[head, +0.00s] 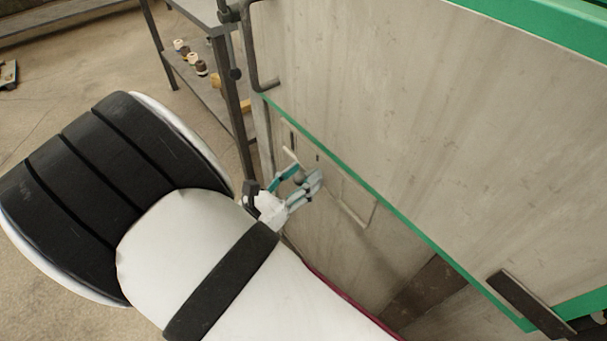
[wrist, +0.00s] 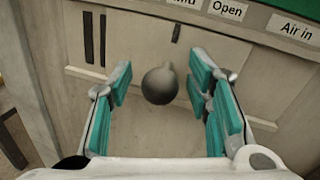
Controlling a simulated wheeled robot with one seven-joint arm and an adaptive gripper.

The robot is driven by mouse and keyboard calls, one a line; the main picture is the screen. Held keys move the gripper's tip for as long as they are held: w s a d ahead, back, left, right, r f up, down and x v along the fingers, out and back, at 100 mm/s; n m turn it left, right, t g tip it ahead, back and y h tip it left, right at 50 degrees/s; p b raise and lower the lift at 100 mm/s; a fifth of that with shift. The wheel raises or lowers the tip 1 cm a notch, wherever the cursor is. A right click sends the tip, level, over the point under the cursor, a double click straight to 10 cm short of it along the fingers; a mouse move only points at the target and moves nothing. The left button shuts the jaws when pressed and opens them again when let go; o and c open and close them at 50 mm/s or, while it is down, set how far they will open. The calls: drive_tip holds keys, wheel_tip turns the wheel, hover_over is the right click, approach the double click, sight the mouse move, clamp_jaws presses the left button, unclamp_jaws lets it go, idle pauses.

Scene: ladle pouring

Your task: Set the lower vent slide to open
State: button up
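A dark grey round knob (wrist: 160,86) stands out from a pale panel (wrist: 137,125) in the wrist view. My gripper (wrist: 161,92) is open around the knob, with one teal-padded finger on each side and visible gaps between pads and knob. Above the knob are a short dark slot (wrist: 176,32), an "Open" label (wrist: 227,9) to the upper right and a partly cut-off label to its left. In the head view my gripper (head: 301,181) is at the pale cabinet front (head: 350,195); the knob is not clear there.
An "Air in" label (wrist: 296,28) is farther right. Two vertical dark slots (wrist: 95,38) are at the upper left. The cabinet has a green edge (head: 400,212) and a bent dark handle (head: 254,60). A metal shelf (head: 205,90) with small items stands behind. Open floor lies to the left.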

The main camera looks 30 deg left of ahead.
sight(328, 178)
clamp_jaws()
drive_tip(key=d, duration=0.1)
drive_tip(key=s+d+p, duration=0.1)
drive_tip(key=d, duration=0.1)
drive_tip(key=shift+s+d+p, duration=0.3)
drive_tip(key=shift+d, duration=0.3)
drive_tip(key=shift+o, duration=0.6)
unclamp_jaws()
drive_tip(key=shift+s, duration=0.1)
